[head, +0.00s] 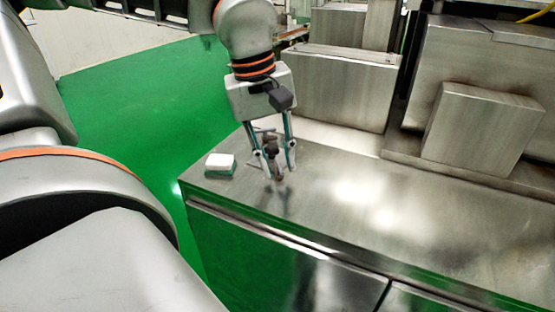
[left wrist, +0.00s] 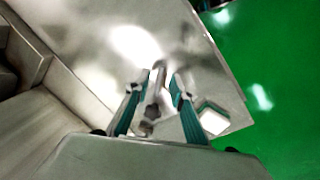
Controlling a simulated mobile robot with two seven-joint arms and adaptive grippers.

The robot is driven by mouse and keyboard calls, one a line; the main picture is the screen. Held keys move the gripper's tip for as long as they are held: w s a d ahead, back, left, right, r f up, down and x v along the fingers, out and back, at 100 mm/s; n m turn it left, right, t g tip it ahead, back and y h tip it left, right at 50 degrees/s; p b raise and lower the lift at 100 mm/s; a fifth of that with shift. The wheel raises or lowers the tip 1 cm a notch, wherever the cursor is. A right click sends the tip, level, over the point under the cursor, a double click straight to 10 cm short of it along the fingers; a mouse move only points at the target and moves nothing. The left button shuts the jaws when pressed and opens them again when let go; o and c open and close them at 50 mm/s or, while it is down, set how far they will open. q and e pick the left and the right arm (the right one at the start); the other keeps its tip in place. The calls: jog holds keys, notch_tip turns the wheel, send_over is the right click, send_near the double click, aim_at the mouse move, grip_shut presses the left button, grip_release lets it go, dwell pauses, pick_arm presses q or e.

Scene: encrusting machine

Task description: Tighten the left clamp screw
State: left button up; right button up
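The dark grey clamp screw, or a part that looks like it, stands on the steel table top (head: 340,195) near its left end. It shows between the fingers of my left gripper (head: 275,165) in the head view, where the screw (head: 271,152) is partly hidden. In the left wrist view the screw (left wrist: 154,97) also lies between the two teal-padded fingers of the left gripper (left wrist: 156,84). A gap shows on each side, so the gripper looks open around it, pointing down. I cannot tell whether a finger touches it. My right gripper is not in view.
A white and green sponge-like block (head: 220,164) lies on the table's left corner, left of the gripper. Steel housings (head: 340,92) and a steel box (head: 483,130) stand behind. The table's front right is clear. Green floor (head: 130,110) lies beyond the left edge.

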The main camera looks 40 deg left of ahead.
pick_arm(q)
notch_tip(320, 180, up, 12)
jog(key=s+a, duration=0.1)
jog(key=s, duration=0.1)
jog(key=shift+f, duration=0.25)
jog(key=shift+a+f, duration=0.1)
dwell(0.4)
